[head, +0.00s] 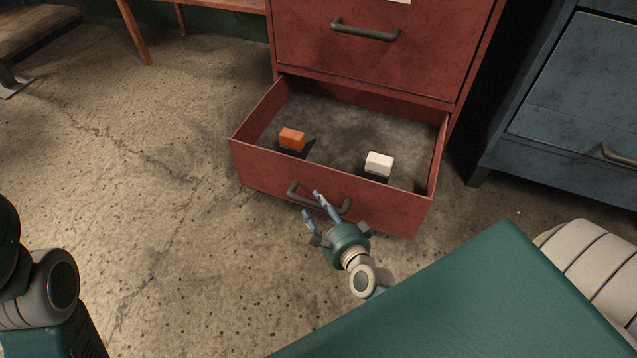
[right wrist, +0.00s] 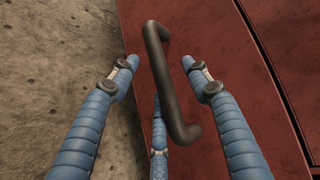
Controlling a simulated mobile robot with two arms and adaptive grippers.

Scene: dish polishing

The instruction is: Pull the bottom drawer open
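The bottom drawer (head: 270,175) of the red cabinet stands pulled well out, its inside exposed. Its dark bar handle (head: 292,191) is on the front panel and also shows in the right wrist view (right wrist: 168,80). My right gripper (head: 311,203) is at this handle. In the right wrist view its blue fingers (right wrist: 160,64) are spread on both sides of the handle, with visible gaps, and a third finger is partly behind the bar. Nothing is gripped. My left gripper is out of view; only part of my left arm shows at the lower left.
An orange block (head: 292,139) and a white block (head: 379,164) lie inside the drawer. The drawer above (head: 400,55) is shut. A blue cabinet (head: 570,100) stands at the right. The concrete floor (head: 150,200) left of the drawer is clear.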

